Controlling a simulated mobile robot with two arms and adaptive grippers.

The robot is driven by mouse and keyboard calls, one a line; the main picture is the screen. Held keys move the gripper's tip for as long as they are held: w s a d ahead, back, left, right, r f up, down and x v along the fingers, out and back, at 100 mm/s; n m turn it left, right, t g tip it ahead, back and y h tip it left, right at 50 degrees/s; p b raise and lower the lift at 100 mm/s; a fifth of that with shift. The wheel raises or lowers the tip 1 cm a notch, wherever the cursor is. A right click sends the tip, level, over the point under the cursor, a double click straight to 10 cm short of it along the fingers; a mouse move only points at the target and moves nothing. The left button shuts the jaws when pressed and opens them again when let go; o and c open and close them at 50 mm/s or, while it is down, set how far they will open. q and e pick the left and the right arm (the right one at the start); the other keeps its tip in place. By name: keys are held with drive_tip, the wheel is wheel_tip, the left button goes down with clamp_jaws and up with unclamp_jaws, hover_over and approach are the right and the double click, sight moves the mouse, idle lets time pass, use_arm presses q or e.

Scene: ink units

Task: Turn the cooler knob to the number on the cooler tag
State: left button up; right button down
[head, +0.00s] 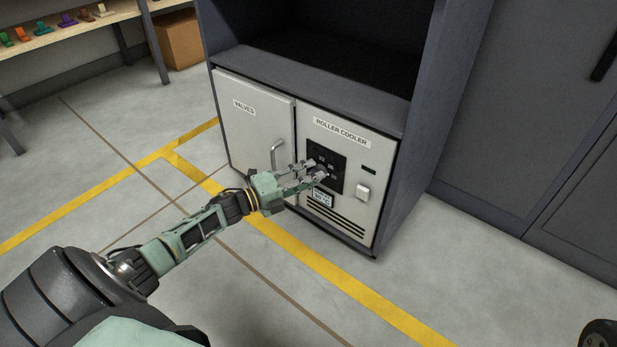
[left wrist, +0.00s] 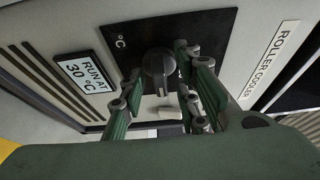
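The roller cooler panel (head: 384,160) has a black dial plate (head: 338,182) marked °C. In the left wrist view a dark grey knob (left wrist: 158,66) stands out from the plate (left wrist: 215,25). The cooler tag (left wrist: 86,71) beside the plate reads "RUN AT 30 °C"; it also shows in the head view (head: 322,198). My left gripper (head: 317,170) is at the dial. In the left wrist view its two fingers (left wrist: 159,68) are apart, one on each side of the knob; contact cannot be told. The dial numbers are not readable. My right gripper is out of view.
A valves door (head: 250,125) with a bar handle (head: 278,155) is left of the panel. A white switch (head: 363,192) and small dark display (head: 369,169) are right of the dial. Vent slots (head: 335,217) lie below. The floor in front is clear.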

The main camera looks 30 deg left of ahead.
use_arm(q)
drive_tip(key=v, duration=1.2)
